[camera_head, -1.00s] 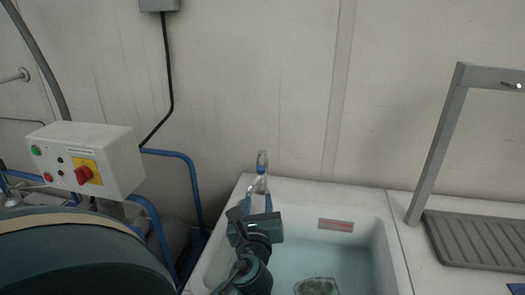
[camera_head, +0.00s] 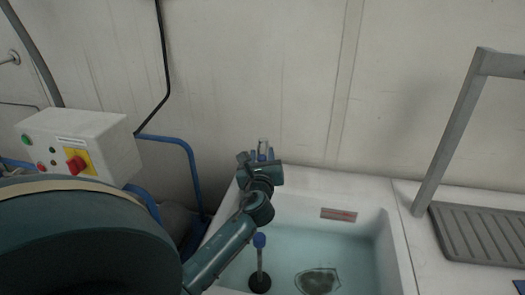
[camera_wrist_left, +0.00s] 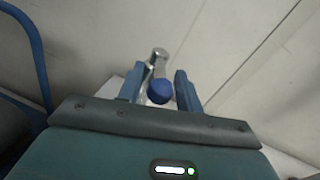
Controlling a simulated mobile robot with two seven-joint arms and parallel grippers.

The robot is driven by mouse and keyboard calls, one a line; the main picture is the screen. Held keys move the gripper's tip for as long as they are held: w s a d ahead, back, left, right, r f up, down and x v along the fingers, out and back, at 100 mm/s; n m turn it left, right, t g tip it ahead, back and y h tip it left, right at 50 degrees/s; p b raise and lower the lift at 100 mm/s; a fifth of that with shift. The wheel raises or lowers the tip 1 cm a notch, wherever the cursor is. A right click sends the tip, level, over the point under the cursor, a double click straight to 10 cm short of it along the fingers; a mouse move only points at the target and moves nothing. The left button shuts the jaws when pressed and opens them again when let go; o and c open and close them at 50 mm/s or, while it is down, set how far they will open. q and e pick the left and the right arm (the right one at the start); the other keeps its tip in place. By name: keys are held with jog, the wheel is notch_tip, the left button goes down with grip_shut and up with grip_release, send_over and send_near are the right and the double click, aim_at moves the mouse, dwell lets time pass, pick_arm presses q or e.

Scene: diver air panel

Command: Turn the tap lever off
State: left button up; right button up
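The tap (camera_head: 263,144) stands at the back left rim of the sink, mostly hidden behind my left gripper. In the left wrist view its metal upper part (camera_wrist_left: 158,56) rises beyond a round blue cap (camera_wrist_left: 160,92). Which part is the lever is hard to tell. My left gripper (camera_head: 262,154) is at the tap. In the left wrist view its two blue fingers (camera_wrist_left: 159,86) are apart, one on each side of the tap; contact is not clear. My right gripper is not in view.
A control box (camera_head: 88,140) and blue pipe rail (camera_head: 190,165) are at left. A grey frame (camera_head: 455,130) and ribbed mat (camera_head: 480,235) are at right.

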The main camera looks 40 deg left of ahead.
pick_arm(q)
jog(key=shift+x, duration=1.15)
jog(key=shift+c, duration=0.5)
grip_shut()
